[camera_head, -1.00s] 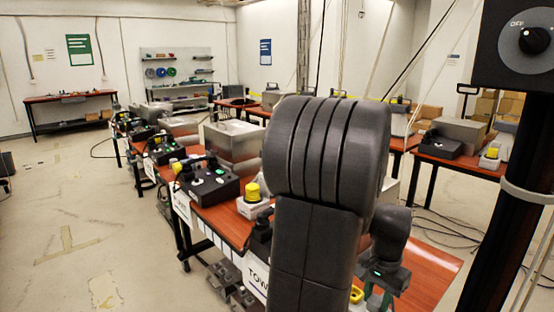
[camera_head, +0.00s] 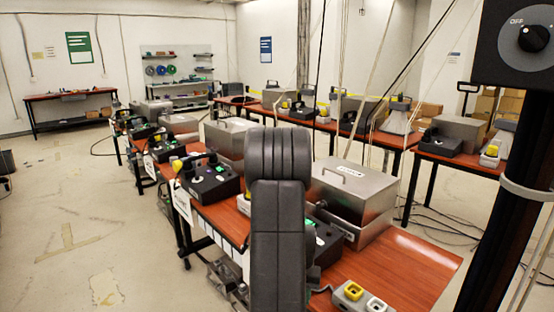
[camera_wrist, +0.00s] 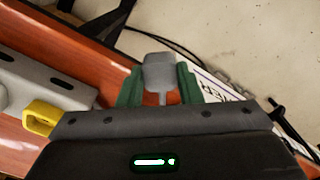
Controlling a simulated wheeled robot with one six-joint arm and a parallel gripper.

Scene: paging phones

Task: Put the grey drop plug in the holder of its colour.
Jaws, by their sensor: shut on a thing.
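My gripper (camera_wrist: 159,82) shows in the wrist view with its green fingers shut on a grey plug (camera_wrist: 160,70). The plug is held above the red-brown table edge, near a white label strip. In the head view my arm hides both gripper and plug. A grey holder block stands on the near table in the head view, with a yellow holder (camera_head: 354,291) and a pale holder (camera_head: 376,304) on it. In the wrist view the yellow holder (camera_wrist: 42,117) is left of my gripper, apart from the plug.
A metal box (camera_head: 352,200) stands on the near table (camera_head: 420,262) behind the holders. Bare tabletop lies right of the holders. Cables hang overhead, and a dark post (camera_head: 505,200) stands at right.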

